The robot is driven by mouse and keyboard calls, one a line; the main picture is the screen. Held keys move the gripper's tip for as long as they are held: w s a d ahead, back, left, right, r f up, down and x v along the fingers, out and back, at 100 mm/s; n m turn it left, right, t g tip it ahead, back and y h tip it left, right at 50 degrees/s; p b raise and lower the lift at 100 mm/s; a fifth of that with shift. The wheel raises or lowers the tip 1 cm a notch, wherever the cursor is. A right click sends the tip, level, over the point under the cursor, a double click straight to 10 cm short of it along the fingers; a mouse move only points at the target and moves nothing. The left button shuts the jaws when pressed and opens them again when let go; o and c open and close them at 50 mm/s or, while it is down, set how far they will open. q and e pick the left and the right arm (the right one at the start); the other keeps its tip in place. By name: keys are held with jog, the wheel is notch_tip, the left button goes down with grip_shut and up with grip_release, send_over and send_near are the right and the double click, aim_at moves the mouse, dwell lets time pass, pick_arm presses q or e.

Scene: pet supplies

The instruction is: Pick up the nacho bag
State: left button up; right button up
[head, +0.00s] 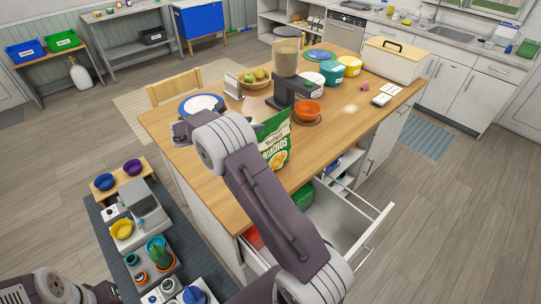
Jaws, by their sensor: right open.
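The nacho bag (277,147) is green with pale lettering and stands upright on the wooden-topped island (330,135), near its front edge. My right arm crosses in front of it and hides its left and lower parts. My right gripper (182,131) is open, left of the bag over the island's left end, apart from the bag and with nothing seen in it. Part of my left arm shows at the bottom left, and its gripper (104,292) is dark, partly cut off and unclear.
A blender (287,75), an orange bowl (308,110), a fruit bowl (254,80) and a blue-rimmed plate (201,104) stand around the bag. An open drawer (345,225) juts out below the island. Low stands with pots and bowls (122,229) are at the left.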

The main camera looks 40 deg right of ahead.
jog(key=p+x, duration=0.1)
jog(key=x, duration=0.3)
jog(key=shift+s+d+p, duration=0.1)
jog(key=shift+d+p, duration=0.15)
jog(key=shift+p, duration=0.1)
jog(key=shift+d+f, duration=0.1)
grip_shut()
dwell(0.9)
